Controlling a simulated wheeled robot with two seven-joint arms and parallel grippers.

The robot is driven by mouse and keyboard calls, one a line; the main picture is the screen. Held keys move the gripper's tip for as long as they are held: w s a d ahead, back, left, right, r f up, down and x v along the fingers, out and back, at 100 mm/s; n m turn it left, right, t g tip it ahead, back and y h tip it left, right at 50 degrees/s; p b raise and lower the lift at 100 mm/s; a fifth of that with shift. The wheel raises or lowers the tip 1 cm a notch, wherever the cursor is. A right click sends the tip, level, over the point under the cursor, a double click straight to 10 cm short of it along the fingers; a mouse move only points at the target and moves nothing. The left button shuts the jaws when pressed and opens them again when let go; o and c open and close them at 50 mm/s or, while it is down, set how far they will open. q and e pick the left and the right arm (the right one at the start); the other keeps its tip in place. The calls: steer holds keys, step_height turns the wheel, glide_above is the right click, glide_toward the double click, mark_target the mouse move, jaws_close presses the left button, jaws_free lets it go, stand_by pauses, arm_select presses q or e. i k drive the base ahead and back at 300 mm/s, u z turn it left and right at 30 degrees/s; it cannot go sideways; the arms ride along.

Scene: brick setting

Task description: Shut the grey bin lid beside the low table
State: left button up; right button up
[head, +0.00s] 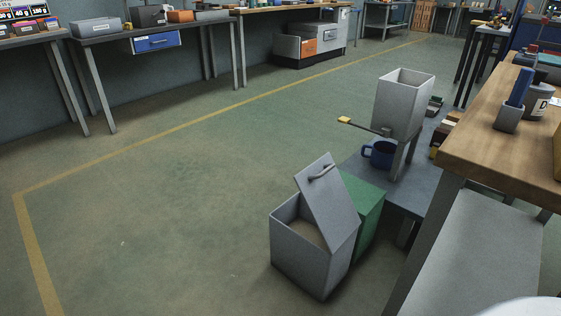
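The grey bin (296,259) stands on the floor at the left front corner of the low table. Its grey lid (331,204) is raised and tilted, hinged on the bin's right side, with a curved metal handle (322,172) near its top. The bin's top is open, and part of the inside shows. The grey-topped low table (408,188) is to the right of the bin. Neither of my grippers is in view, so both are apart from the lid as far as this view shows.
A green box (370,215) stands between bin and table. The low table holds a blue mug (380,153) and a tall grey hopper (398,105) with a yellow-tipped lever (345,120). A wooden workbench (490,145) blocks the right. The floor left of the bin is clear.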

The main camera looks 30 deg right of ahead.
mark_target(321, 185)
steer(key=z, duration=0.15)
steer(key=i, duration=0.65)
steer(key=z, duration=0.55)
